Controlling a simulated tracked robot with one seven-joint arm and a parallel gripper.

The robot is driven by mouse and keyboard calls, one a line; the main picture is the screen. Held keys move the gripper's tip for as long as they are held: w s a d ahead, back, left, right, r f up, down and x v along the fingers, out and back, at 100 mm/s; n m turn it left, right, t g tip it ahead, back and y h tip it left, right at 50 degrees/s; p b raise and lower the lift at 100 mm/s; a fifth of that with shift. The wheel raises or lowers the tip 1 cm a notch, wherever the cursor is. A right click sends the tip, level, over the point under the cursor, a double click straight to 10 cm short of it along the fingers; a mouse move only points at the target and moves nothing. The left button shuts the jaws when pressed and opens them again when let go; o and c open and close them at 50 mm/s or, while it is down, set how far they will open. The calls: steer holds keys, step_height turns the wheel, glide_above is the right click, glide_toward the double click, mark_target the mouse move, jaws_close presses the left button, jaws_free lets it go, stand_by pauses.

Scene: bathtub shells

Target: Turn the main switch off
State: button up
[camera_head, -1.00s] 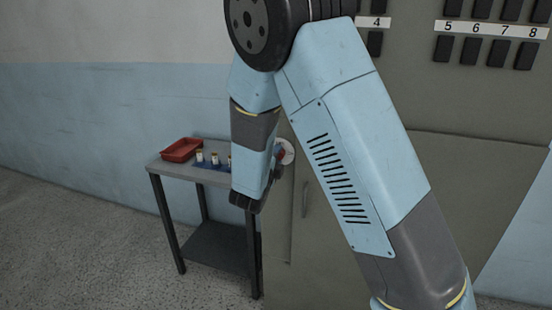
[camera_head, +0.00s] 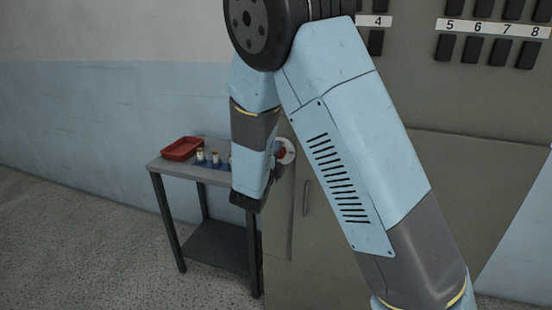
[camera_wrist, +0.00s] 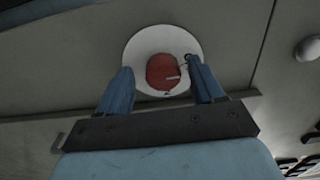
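The main switch is a red knob (camera_wrist: 162,72) on a round white plate (camera_wrist: 136,50), on the grey cabinet face. A white mark shows on the knob in the wrist view. In the head view the white plate (camera_head: 290,150) shows at the cabinet's left part, with the knob partly hidden by my arm. My gripper (camera_wrist: 160,66) is open, with one blue finger at each side of the knob. The right finger is very close to the knob; a gap shows at the left finger. Whether either touches it is not clear.
A small table (camera_head: 178,169) with a red tray (camera_head: 182,148) and several small bottles stands left of the cabinet (camera_head: 440,165). Numbered black switches (camera_head: 472,50) line the cabinet's upper right. A door handle (camera_head: 305,197) is right of and below the knob.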

steer(key=v, duration=1.3)
steer(key=shift+s, duration=0.35)
steer(key=s+d+r+m+g+h, duration=0.1)
steer(key=d+r+m+g+h, duration=0.25)
steer(key=d+m, duration=0.5)
steer(key=s+d+r+m+g+h, duration=0.2)
steer(key=d+m+g, duration=0.3)
steer(key=d+m, duration=0.4)
steer(key=s+d+r+m+g+y, duration=0.3)
steer(key=s+d+m+g, duration=0.3)
steer(key=s+d+m, duration=0.45)
steer(key=s+a+r+m+t+y, duration=0.1)
steer(key=s+r+m+y, duration=0.2)
steer(key=m, duration=0.8)
steer(key=s+a+r+m+t+y, duration=0.1)
steer(key=s+r+m+y, duration=0.3)
steer(key=m, duration=0.7)
steer(key=shift+s+r+t+y, duration=0.2)
steer(key=shift+s+t+y, duration=0.3)
steer(key=shift+y, duration=0.35)
